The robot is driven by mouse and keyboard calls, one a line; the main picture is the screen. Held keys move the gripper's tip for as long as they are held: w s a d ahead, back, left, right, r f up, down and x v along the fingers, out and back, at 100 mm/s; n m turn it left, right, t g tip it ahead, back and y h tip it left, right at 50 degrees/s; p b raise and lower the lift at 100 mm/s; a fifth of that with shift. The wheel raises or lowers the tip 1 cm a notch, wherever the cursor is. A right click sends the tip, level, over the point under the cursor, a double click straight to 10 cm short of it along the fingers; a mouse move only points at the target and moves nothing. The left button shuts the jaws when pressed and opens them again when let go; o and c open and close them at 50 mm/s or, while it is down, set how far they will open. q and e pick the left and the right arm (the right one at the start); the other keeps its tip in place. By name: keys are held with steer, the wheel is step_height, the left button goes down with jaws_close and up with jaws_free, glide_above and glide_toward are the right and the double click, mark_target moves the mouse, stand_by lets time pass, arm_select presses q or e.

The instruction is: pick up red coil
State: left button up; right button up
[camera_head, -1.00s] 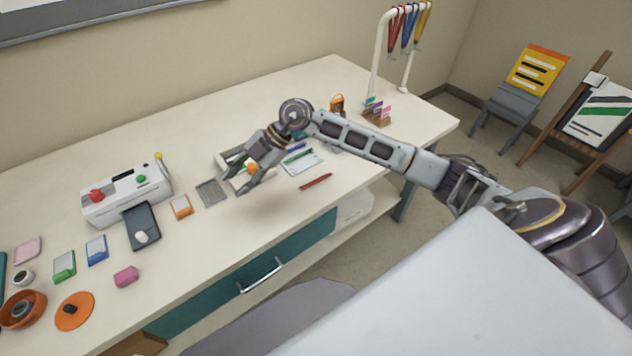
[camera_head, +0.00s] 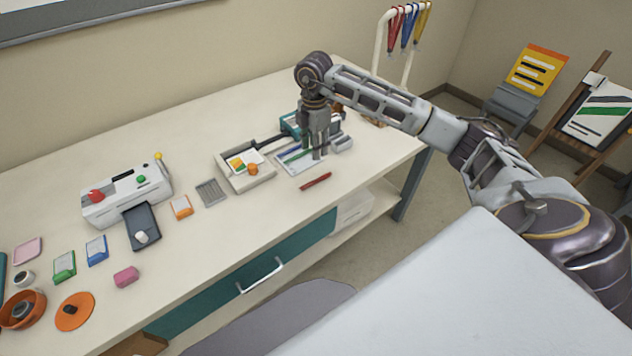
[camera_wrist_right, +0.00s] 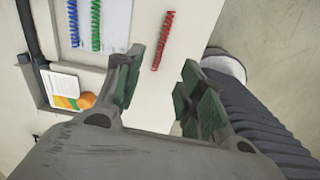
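The red coil (camera_head: 315,181) lies on the white table near its front edge. In the right wrist view the red coil (camera_wrist_right: 162,40) appears beyond the fingertips, roughly in line with the gap between them. My right gripper (camera_head: 316,154) points down over a white sheet, behind the red coil and apart from it. In the wrist view my right gripper (camera_wrist_right: 162,72) is open, with nothing between its fingers. My left gripper is not in view.
A green coil (camera_wrist_right: 96,25) and a blue coil (camera_wrist_right: 73,22) lie on the white sheet (camera_wrist_right: 112,14). A tray (camera_head: 262,181) with cards and an orange object stands left of the right gripper. A laminator (camera_head: 127,196) stands farther left. The table around the red coil is clear.

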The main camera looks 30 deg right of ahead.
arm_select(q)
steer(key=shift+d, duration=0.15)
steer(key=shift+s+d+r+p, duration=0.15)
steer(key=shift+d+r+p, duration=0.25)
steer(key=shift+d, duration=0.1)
arm_select(e)
glide_above(316, 180)
steer(key=shift+w+a+f, duration=0.1)
steer(key=shift+w+f, duration=0.05)
steer(key=shift+f, duration=2)
steer(key=shift+w+f, duration=0.1)
steer(key=shift+f, duration=2.05)
steer(key=shift+f, duration=0.15)
steer(key=shift+s+f, duration=0.15)
steer(key=shift+f, duration=0.4)
step_height(316, 180, down, 3)
steer(key=shift+r+p, duration=0.1)
steer(key=shift+p, duration=0.4)
steer(key=shift+f, duration=0.5)
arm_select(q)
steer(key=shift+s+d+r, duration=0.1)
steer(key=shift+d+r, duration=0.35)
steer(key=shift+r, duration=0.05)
